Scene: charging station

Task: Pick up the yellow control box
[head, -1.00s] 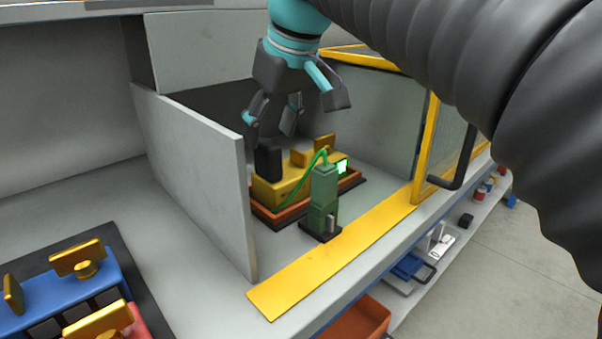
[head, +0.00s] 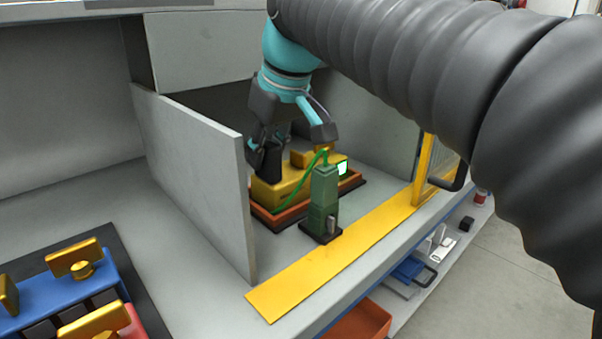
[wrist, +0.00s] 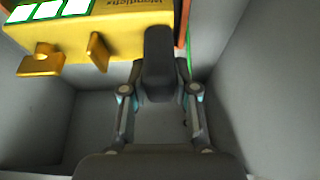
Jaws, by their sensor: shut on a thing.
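The yellow control box (head: 268,193) sits in an orange-rimmed tray (head: 287,214) inside the grey-walled bay. A black upright handle (head: 271,168) stands at its left end, and a lit green-white screen shows at its right. My gripper (head: 268,150) is down at the box, shut on the black handle. In the wrist view the yellow box (wrist: 120,35) fills the top, with yellow tabs at the left. The black handle (wrist: 158,65) is between the fingers of my gripper (wrist: 158,92). The fingertips are partly hidden in the head view.
A green device (head: 323,198) with a green cable (head: 297,190) stands close in front of the box. A grey partition (head: 200,175) is close on the left, a yellow-framed panel (head: 425,170) on the right. A yellow strip (head: 340,260) marks the front edge. Blue and red parts lie lower left.

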